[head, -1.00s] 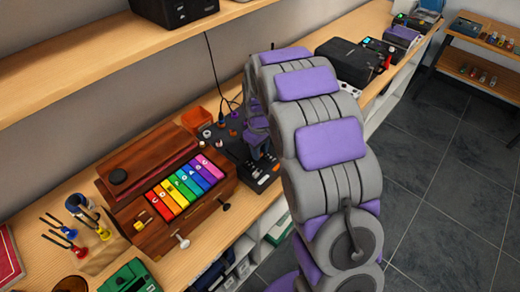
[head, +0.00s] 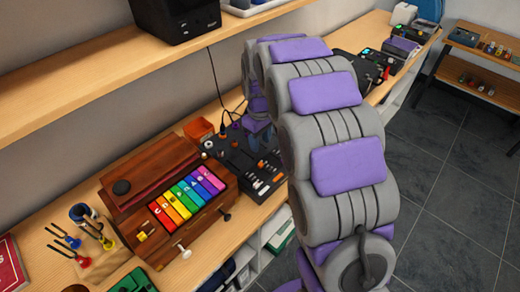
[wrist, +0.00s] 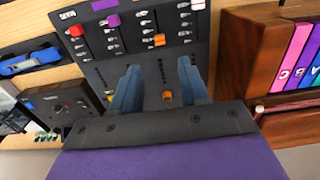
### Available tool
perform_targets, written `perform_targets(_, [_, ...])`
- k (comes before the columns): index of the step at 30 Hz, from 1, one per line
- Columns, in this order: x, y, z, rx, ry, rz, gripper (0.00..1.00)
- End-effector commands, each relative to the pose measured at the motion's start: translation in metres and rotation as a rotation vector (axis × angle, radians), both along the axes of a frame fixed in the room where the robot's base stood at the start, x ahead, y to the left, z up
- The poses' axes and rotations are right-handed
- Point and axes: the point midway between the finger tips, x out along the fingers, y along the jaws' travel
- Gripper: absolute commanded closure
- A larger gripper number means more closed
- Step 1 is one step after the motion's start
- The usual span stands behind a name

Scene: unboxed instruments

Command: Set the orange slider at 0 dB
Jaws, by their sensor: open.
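The dark slider panel (wrist: 105,50) fills the top of the wrist view; in the head view it (head: 235,155) stands on the bench, partly behind my arm. An orange slider cap (wrist: 160,40) shows on it beyond my fingertips. Another small orange piece (wrist: 167,96) shows between my fingers; I cannot tell what part it is. My gripper (wrist: 158,72) is open, its two blue-grey fingers apart over the panel with no cap clasped. In the head view my gripper is above the panel's far part, its tips unclear. The scale marks are too small to read.
A wooden box with rainbow keys (head: 186,197) stands close beside the panel and also shows at the right of the wrist view (wrist: 290,50). Purple (wrist: 112,20) and red (wrist: 76,29) caps sit near the orange one. An orange bin (head: 198,129) is behind.

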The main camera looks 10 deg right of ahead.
Motion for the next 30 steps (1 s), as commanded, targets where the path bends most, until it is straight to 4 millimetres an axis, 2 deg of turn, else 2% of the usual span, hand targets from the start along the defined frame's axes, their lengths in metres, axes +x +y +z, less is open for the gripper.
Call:
perform_targets(1, [0.002, 0.000, 0.015, 0.000, -0.009, 0.000, 0.55])
perform_targets(3, [0.002, 0.000, 0.029, 0.000, -0.009, 0.001, 0.55])
perform_targets(9, [0.002, 0.000, 0.057, 0.001, -0.003, 0.000, 0.55])
perform_targets(12, [0.001, 0.001, 0.065, 0.001, -0.001, 0.000, 0.55])
perform_targets(30, [0.000, 0.000, 0.069, 0.000, 0.000, -0.001, 0.55])
